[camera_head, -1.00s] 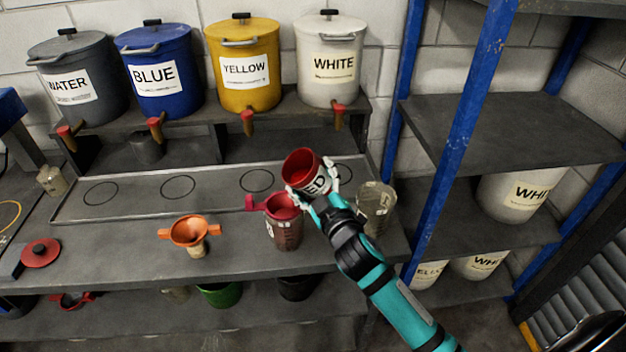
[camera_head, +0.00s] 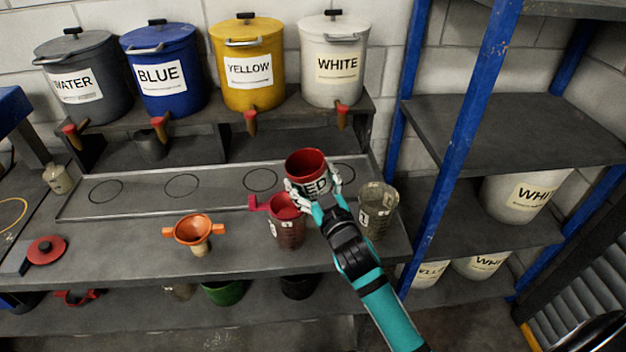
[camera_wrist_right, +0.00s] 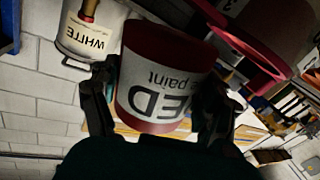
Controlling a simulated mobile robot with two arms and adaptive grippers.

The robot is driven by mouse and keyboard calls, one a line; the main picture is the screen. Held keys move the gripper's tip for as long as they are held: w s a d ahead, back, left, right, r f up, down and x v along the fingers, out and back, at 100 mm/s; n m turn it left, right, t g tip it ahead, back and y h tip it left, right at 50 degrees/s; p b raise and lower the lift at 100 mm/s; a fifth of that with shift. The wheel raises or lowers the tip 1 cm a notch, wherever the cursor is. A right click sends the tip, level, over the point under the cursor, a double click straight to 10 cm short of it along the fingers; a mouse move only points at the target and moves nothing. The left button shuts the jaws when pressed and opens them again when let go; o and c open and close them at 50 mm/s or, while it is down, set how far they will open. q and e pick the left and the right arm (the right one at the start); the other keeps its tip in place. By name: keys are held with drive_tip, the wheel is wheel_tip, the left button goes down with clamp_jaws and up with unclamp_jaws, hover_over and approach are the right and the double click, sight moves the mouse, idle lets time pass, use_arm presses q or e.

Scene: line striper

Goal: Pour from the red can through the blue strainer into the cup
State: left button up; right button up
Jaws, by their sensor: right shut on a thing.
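The red can (camera_head: 306,163), with a white label reading "ED", is held nearly upright by my right gripper (camera_head: 313,190). In the right wrist view, the gripper's dark fingers (camera_wrist_right: 160,105) are shut around the can (camera_wrist_right: 150,118). The can is just above and to the right of a cup (camera_head: 289,234) with dark red contents. A red strainer (camera_head: 284,206) with a side handle sits on that cup's top; it also shows in the right wrist view (camera_wrist_right: 243,50). No blue strainer shows. The can's contents cannot be made out. My left gripper is out of view.
A second clear cup (camera_head: 377,211) stands close to the right of the gripper. An orange funnel (camera_head: 194,230) stands to the left. Lidded buckets with taps line the back shelf (camera_head: 190,120). A blue rack post (camera_head: 462,145) rises at right.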

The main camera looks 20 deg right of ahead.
sight(316, 177)
wheel_tip(316, 177, up, 2)
drive_tip(key=shift+r+m+p, duration=0.1)
drive_tip(key=shift+m+p, duration=0.5)
drive_tip(key=shift+p, duration=0.45)
drive_tip(key=shift+r+m+p, duration=0.55)
drive_tip(key=shift+m+p, duration=0.15)
drive_tip(key=shift+m, duration=0.1)
